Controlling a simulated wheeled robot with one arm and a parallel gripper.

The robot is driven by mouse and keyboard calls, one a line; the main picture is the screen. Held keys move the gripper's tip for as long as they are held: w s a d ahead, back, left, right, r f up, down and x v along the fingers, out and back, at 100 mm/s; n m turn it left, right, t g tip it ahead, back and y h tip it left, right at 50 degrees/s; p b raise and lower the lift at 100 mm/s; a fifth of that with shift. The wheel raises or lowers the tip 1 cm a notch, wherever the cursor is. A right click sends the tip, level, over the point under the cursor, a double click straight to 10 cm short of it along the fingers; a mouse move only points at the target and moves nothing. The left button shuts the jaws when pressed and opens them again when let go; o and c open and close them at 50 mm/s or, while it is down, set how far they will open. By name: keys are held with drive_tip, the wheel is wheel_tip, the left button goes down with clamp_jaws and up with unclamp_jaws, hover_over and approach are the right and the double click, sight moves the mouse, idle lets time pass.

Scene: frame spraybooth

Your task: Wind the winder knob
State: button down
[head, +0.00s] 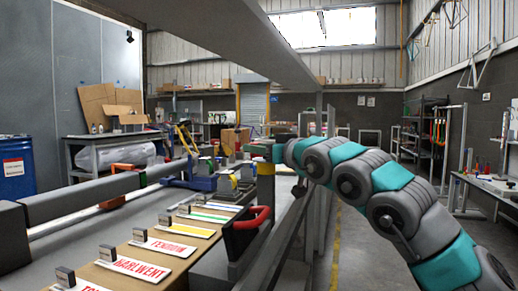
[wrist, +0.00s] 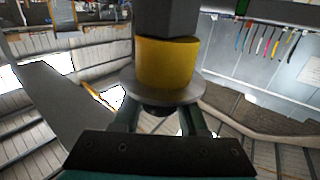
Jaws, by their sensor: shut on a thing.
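The winder knob shows in the wrist view as a dark round end (wrist: 162,109) with a wide grey disc (wrist: 165,92). A yellow collar (wrist: 167,62) and a dark post lie beyond it. In the head view the yellow collar (head: 266,168) tops a dark upright post (head: 266,190). My gripper (wrist: 160,122) has one finger on each side of the knob, just against the disc, and is shut on it. In the head view my gripper (head: 277,153) reaches in from the right at the post's top; the knob itself is mostly hidden there.
A bench (head: 110,270) with labelled cards, such as one reading TENBURY-like red letters (head: 165,247), runs along the left. A blue drum (head: 14,168) is far left. The floor (head: 365,240) right of the rail is open.

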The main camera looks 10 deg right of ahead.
idle(0.4)
drive_tip(key=shift+c, duration=2.4)
unclamp_jaws()
drive_tip(key=b+v, duration=0.1)
drive_tip(key=v, duration=0.7)
drive_tip(key=shift+b, duration=0.35)
drive_tip(key=shift+w, duration=0.1)
